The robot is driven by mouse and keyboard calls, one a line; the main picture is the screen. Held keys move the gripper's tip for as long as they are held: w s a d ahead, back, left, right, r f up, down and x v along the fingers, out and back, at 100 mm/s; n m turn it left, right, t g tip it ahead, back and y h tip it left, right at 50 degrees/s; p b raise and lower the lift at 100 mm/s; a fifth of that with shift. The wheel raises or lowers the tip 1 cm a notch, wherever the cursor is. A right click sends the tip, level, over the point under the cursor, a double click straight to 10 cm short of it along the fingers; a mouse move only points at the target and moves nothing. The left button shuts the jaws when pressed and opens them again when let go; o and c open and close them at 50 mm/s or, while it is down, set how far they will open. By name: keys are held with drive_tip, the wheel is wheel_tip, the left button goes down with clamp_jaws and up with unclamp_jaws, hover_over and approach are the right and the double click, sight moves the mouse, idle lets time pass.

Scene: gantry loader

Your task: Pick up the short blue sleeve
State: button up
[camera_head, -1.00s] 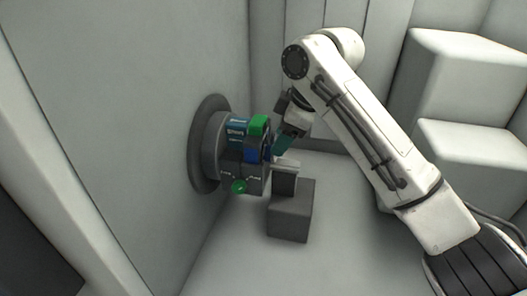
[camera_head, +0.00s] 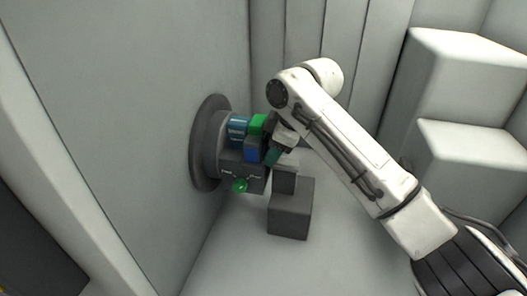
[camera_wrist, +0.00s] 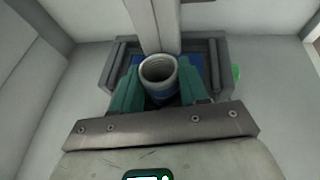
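A short hollow sleeve (camera_wrist: 159,72) with a pale grey rim and bluish body stands between the teal fingers of my gripper (camera_wrist: 158,95) in the wrist view. One finger is on each side, very close to its wall; whether they touch it cannot be told. In the head view my gripper (camera_head: 272,156) is at the front of the dark wall fixture (camera_head: 230,164), beside its blue block (camera_head: 252,151). The sleeve itself cannot be made out there.
The fixture carries a teal-blue cylinder (camera_head: 237,128), a green block (camera_head: 257,123) and a green knob (camera_head: 239,185). A dark grey pedestal (camera_head: 290,212) stands just below. Pale stepped blocks (camera_head: 460,150) are at the right. The floor in front is clear.

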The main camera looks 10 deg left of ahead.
drive_tip(key=shift+r, duration=0.1)
drive_tip(key=c, duration=0.6)
drive_tip(key=shift+o, duration=0.2)
drive_tip(key=shift+r, duration=0.15)
drive_tip(key=shift+r, duration=0.25)
drive_tip(key=d, duration=0.2)
drive_tip(key=d+r+b, duration=0.1)
drive_tip(key=d, duration=0.1)
drive_tip(key=shift+b, duration=0.3)
wheel_tip(320, 180, up, 14)
drive_tip(key=d, duration=0.2)
drive_tip(key=shift+d+f, duration=0.2)
drive_tip(key=shift+d, duration=0.1)
drive_tip(key=shift+s, duration=0.1)
drive_tip(key=shift+r, duration=0.1)
